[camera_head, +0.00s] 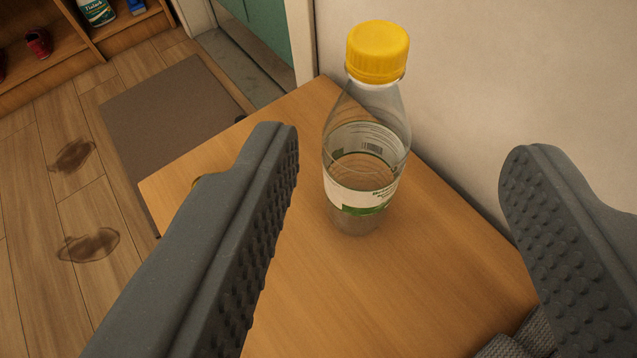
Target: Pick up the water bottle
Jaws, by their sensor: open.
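A clear plastic water bottle (366,150) with a yellow cap and a white and green label stands upright on a wooden table (300,290). It is near the table's far edge, close to the wall. My gripper (395,165) is open, with one grey studded finger on each side of the picture. The bottle shows between the two fingers, nearer to the left one, and appears farther away than the fingertips. Neither finger visibly touches it. The left finger hides part of the table.
A pale wall (520,70) rises behind the table on the right. A grey-brown mat (165,125) lies on the wooden floor (60,200), which has dark stains. A wooden shelf (60,55) with several items stands at the upper left. Grey fabric (520,342) shows at the bottom right.

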